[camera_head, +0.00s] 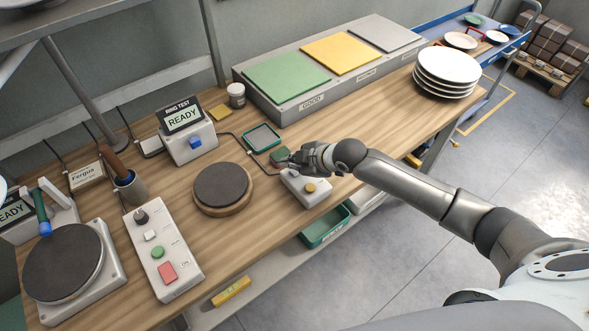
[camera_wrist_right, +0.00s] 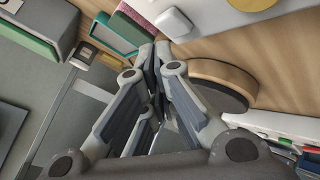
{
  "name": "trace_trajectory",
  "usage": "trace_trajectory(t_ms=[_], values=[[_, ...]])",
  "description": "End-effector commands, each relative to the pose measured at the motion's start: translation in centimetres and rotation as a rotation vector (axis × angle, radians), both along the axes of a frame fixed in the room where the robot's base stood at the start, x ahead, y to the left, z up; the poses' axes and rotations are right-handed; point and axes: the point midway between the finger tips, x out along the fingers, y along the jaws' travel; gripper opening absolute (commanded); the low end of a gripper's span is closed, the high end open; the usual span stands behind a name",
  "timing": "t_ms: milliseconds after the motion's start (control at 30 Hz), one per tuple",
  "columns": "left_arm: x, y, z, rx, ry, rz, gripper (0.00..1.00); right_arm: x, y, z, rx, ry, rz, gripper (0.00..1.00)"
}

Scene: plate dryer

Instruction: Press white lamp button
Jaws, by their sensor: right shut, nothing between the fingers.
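My right gripper (camera_head: 288,161) is shut and empty, at the upper left end of a small white box (camera_head: 318,197) with a round gold button (camera_head: 310,187). Its fingers hide part of that box; I cannot tell whether they touch it. A longer white control box (camera_head: 185,262) at the left has a black knob, a small white button (camera_head: 150,235), a green button and a red button. In the right wrist view my right fingers (camera_wrist_right: 155,65) meet near the middle, and a white rounded part (camera_wrist_right: 174,20) lies beyond them. My left gripper is not in view.
A dark round turntable (camera_head: 221,184) stands left of my right gripper. A small dark green tray (camera_head: 262,137) lies behind it. A long grey box with green, yellow and grey pads (camera_head: 340,52) fills the back. White plates (camera_head: 447,68) are stacked at the right end.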

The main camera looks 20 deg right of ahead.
Motion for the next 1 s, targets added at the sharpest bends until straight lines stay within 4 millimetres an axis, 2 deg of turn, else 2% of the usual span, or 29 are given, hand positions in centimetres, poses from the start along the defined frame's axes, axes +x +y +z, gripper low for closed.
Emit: trace_trajectory(t_ms=[100,500,1000], values=[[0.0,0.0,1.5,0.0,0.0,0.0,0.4,0.0,0.0,1.6,-0.001,-0.001,0.0,0.0],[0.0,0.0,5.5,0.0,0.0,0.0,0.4,0.0,0.0,5.6,-0.001,-0.001,0.0,0.0],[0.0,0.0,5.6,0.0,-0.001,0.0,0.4,0.0,0.0,5.7,0.0,-0.001,-0.001,0.0]])
